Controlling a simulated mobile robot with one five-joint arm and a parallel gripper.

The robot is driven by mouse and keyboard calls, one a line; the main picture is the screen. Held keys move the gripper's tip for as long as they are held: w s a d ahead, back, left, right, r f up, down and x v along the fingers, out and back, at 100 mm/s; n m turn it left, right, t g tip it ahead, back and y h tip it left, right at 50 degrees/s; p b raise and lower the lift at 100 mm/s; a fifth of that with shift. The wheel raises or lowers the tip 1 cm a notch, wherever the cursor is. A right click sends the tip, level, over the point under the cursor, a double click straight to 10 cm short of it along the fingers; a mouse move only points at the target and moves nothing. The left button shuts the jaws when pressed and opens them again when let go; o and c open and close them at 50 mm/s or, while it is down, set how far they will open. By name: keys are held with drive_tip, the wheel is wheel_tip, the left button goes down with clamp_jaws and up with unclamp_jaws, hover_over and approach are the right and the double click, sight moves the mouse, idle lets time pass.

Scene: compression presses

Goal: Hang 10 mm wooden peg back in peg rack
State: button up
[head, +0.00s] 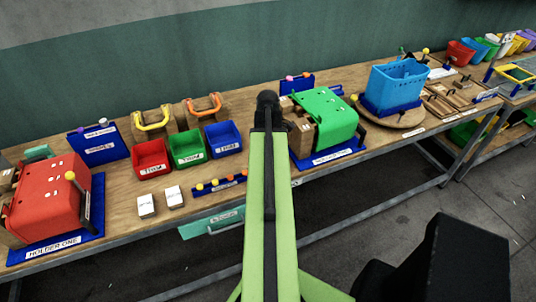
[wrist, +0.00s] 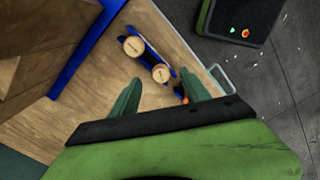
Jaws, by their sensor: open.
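A low blue rack (head: 220,185) near the table's front edge holds several small pegs with yellow, orange and dark tops. In the wrist view, a blue rack (wrist: 153,52) carries two round wooden peg tops (wrist: 135,45) (wrist: 160,73), with a small orange top (wrist: 183,97) beyond them. I cannot tell which one is the 10 mm peg, as the labels are too small to read. My gripper (wrist: 160,92) is open, its two green fingers apart with nothing held between them. The rack lies beyond and below the fingertips. In the head view my gripper is hidden behind my arm.
A red press (head: 45,195) stands left and a green press (head: 325,118) right, close to my arm. Red, green and blue bins (head: 222,138) stand behind the rack. Two white blocks (head: 146,205) lie left of it. A drawer (head: 212,222) hangs under the table's front edge.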

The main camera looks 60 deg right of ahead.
wheel_tip(320, 180, up, 13)
drive_tip(key=p, duration=1.1)
drive_tip(key=shift+r+p, duration=0.2)
drive_tip(key=shift+p, duration=0.2)
